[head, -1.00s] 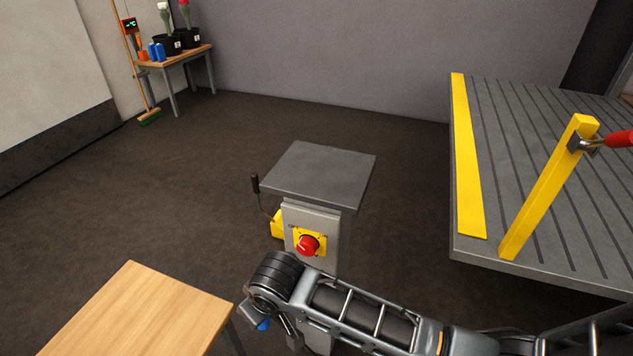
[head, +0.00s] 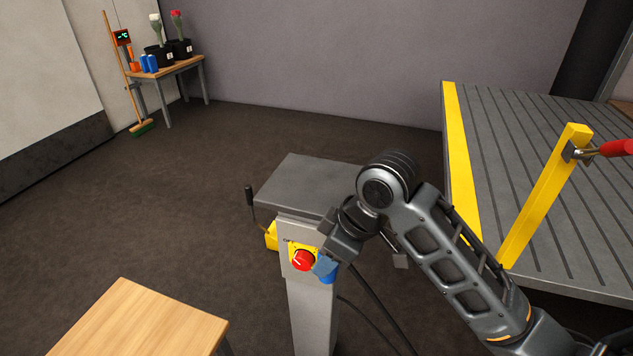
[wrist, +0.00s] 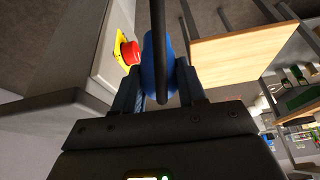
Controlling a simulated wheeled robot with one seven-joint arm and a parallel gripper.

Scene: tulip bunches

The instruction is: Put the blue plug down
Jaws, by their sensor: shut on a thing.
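The blue plug (head: 326,270) is held in my gripper (head: 334,259), in front of the grey pedestal's front face, just right of the red switch. In the wrist view the plug (wrist: 151,68) sits between the two dark fingers (wrist: 160,84), which are shut on it. A dark cable (wrist: 160,20) crosses in front of the plug in that view. Part of the plug is hidden by the fingers and the cable. I cannot tell whether the plug touches the pedestal.
The grey pedestal (head: 302,172) carries a red switch (head: 303,260) on a yellow plate. A bare wooden table (head: 130,325) stands at the lower left. A ribbed platform (head: 540,130) with a yellow post (head: 545,195) is at the right. Open floor lies between.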

